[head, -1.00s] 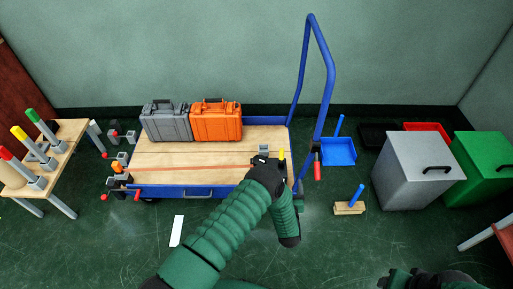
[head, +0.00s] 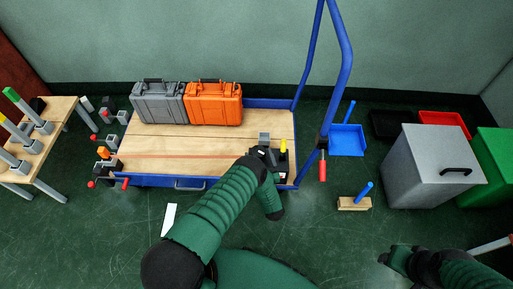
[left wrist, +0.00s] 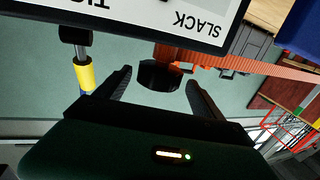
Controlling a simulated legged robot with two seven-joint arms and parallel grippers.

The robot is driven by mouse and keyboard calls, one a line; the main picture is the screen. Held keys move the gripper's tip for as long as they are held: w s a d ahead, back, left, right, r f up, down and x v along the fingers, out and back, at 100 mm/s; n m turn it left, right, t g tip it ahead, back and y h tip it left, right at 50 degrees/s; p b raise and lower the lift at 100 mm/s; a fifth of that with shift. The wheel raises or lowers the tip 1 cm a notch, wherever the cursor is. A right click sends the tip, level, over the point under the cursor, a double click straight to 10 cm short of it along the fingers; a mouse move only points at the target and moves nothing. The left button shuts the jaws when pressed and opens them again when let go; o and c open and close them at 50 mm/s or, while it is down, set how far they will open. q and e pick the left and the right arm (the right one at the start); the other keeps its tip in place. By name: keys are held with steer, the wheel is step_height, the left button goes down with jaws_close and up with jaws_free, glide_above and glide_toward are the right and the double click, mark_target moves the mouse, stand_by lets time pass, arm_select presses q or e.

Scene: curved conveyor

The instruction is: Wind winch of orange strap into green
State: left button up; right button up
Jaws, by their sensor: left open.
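A thin orange strap (head: 195,156) runs across the wooden bed of the blue cart (head: 180,137). It ends near the grey winch hardware (head: 264,139) at the cart's right end, where a yellow handle (head: 284,147) stands up. My left gripper (head: 262,155) is over this hardware and hides part of it. In the left wrist view its jaws (left wrist: 158,77) are open, with a dark round knob (left wrist: 160,74) between or just beyond them. The strap (left wrist: 235,62) and yellow grip (left wrist: 85,76) flank it. An upside-down label (left wrist: 130,15) reads "SLACK"; no green zone shows. My right gripper (head: 396,260) is low at right.
Grey (head: 158,102) and orange (head: 214,103) cases stand on the cart's back edge. The blue push handle (head: 341,70) rises at its right end. A table with coloured handles (head: 45,125) is at left; grey (head: 430,168) and green (head: 492,165) bins are at right.

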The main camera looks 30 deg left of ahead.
mark_target(257, 146)
arm_select(q)
steer(key=b+x, duration=0.1)
steer(key=x, duration=0.3)
steer(key=shift+w+a, duration=0.2)
steer(key=shift+w, duration=0.15)
steer(key=shift+w+a+r, duration=0.15)
steer(key=shift+w, duration=0.1)
steer(key=shift+a, duration=0.1)
